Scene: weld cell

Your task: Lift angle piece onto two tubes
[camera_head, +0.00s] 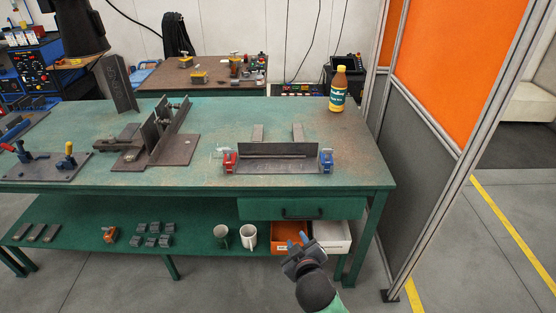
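The dark steel angle piece (278,151) lies lengthwise near the front edge of the green workbench (215,165). A red clamp (230,161) is at its left end and a blue clamp (326,161) at its right end. Two short grey tubes, the left tube (257,133) and the right tube (297,132), lie behind the angle piece, apart from each other. My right gripper (297,241) is below the bench top, in front of the drawer and lower shelf. Its fingertips look apart with nothing between them. My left gripper is out of view.
A fixture with upright plates (165,130) stands left of the angle piece. A yellow-capped bottle (338,90) stands at the back right. Two mugs (248,237) and orange and white bins (287,237) are below the bench top. An orange-panelled partition (440,65) stands right.

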